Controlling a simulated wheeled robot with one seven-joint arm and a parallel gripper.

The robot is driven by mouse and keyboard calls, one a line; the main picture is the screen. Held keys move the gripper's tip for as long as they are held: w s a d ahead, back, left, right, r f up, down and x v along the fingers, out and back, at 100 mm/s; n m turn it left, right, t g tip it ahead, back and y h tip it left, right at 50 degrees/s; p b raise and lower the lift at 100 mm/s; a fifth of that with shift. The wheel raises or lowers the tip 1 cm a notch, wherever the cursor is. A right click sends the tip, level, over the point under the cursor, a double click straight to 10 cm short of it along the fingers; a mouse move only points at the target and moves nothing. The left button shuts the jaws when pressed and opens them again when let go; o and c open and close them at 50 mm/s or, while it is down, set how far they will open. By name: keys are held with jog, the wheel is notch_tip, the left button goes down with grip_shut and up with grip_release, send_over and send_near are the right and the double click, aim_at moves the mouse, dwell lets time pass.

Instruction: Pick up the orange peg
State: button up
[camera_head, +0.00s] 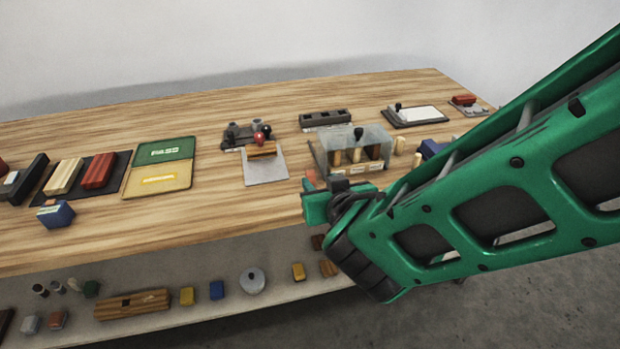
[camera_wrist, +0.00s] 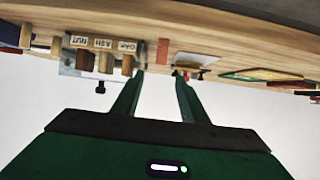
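No peg stands out as clearly orange. A clear-walled holder (camera_head: 318,152) has several wooden pegs in tan to brown tones. In the wrist view, which appears upside down, a brown peg (camera_wrist: 86,61) is by the NUT label and paler pegs (camera_wrist: 106,63) are by ASH and OAK. A small orange-red patch (camera_head: 310,177) shows beside my gripper; I cannot tell what it is. My gripper (camera_head: 318,196) is in front of the holder at the table's front edge. In the wrist view its green fingers (camera_wrist: 158,84) are apart with nothing between them.
A grey plate with an orange-brown wooden block (camera_head: 262,150) lies left of the holder. A green and yellow board (camera_head: 160,166) is farther left. A dark slotted block (camera_head: 324,118) stands behind. A lower shelf (camera_head: 225,259) carries several small items.

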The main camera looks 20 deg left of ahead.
aim_at(311, 174)
jog(key=x, duration=1)
jog(key=shift+w+f, duration=0.1)
jog(key=shift+f, duration=0.15)
grip_shut()
